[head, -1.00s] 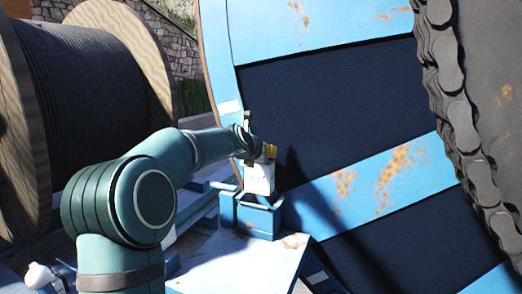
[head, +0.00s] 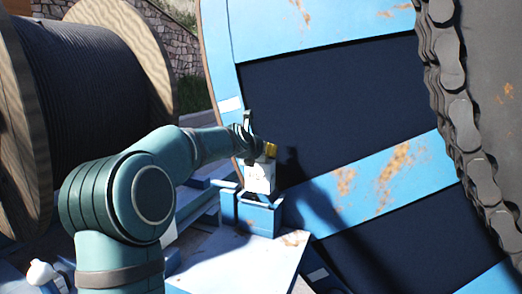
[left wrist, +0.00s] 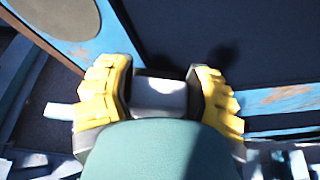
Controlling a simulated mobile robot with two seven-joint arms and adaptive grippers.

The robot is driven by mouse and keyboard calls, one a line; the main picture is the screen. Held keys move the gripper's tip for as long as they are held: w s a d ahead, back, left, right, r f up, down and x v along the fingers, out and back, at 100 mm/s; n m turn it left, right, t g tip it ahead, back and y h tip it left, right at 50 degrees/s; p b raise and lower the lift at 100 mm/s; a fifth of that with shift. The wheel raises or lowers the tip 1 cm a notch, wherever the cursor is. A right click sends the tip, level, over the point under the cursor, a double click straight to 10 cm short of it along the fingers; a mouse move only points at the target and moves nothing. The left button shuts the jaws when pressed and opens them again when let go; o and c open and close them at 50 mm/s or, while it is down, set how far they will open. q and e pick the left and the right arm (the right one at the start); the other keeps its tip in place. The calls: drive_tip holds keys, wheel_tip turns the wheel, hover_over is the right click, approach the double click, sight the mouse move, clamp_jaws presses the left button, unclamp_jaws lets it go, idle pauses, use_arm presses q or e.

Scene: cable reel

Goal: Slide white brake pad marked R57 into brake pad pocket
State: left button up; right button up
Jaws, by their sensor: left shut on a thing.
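The white brake pad (head: 259,177) stands upright in the head view, just above a blue box-like holder (head: 260,214), which looks like the brake pad pocket. The pad's lower edge meets the top of the holder in the picture; I cannot tell how deep it sits. Its marking is too small to read. My left gripper (head: 264,150), with yellow fingertips, is shut on the pad's upper end. In the left wrist view the pad (left wrist: 160,93) shows as a pale block between the yellow fingers (left wrist: 163,100). My right gripper is not in view.
A large blue reel flange (head: 290,30) with dark panels rises right behind the holder. A heavy chain (head: 462,125) runs down the right side. A wooden cable reel (head: 90,95) stands at left. A pale flat plate (head: 240,262) lies in front of the holder.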

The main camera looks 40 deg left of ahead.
use_arm(q)
drive_tip(key=shift+f, duration=0.1)
idle(0.3)
drive_tip(key=shift+f+b, duration=0.35)
drive_tip(key=shift+b, duration=0.05)
drive_tip(key=shift+f, duration=0.35)
drive_tip(key=shift+f+b, duration=0.35)
drive_tip(key=shift+b, duration=0.05)
drive_tip(key=shift+f, duration=0.2)
idle(0.7)
